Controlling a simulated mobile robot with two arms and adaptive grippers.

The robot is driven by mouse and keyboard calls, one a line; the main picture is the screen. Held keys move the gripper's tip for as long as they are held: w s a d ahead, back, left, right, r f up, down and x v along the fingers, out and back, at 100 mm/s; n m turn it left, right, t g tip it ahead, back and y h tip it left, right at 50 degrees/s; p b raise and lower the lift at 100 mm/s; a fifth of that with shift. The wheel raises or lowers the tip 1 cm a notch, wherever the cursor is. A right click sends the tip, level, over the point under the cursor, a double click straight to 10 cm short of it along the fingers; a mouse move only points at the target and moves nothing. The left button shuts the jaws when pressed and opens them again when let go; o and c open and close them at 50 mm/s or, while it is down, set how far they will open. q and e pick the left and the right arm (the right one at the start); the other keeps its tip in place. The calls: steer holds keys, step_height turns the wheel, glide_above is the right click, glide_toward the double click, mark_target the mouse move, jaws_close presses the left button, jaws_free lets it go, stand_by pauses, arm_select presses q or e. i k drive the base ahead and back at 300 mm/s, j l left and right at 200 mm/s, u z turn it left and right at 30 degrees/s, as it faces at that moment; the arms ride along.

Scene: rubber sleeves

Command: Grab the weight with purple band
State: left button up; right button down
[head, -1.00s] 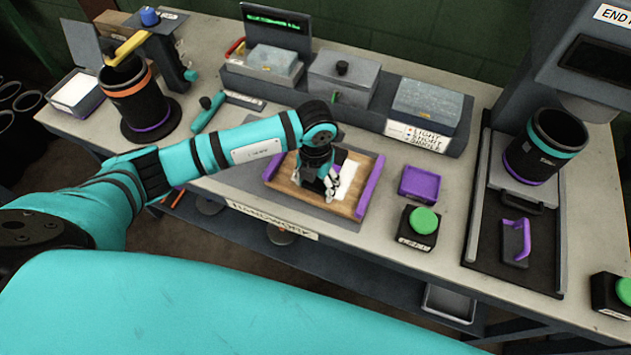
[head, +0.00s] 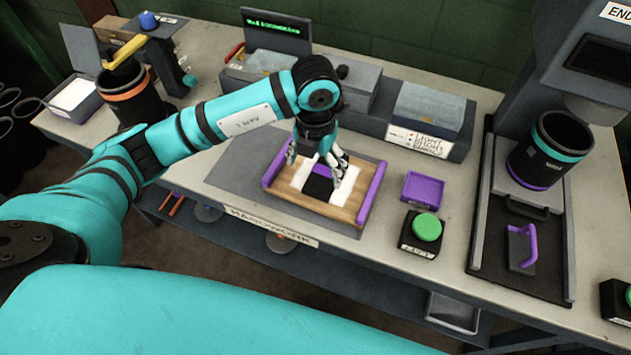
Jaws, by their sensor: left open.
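The board bears white patches and a dark square (head: 318,187) below the fingers. A black block with a purple handle (head: 521,248) sits on the dark tray at the right. A black sleeve with a teal band and a purple lower band (head: 548,152) stands behind it. A black sleeve with an orange band (head: 128,95) stands at the left, partly hidden by my arm. I cannot tell which item is the weight with the purple band. My right gripper is not in view.
A purple tray (head: 423,188) and a green button (head: 427,228) stand right of the board. Grey bins (head: 426,108) line the back. A press-like frame (head: 590,75) rises at the far right. The grey mat (head: 235,175) left of the board is clear.

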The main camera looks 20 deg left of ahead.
mark_target(522, 246)
steer(key=z, duration=1.15)
steer(key=k, duration=0.5)
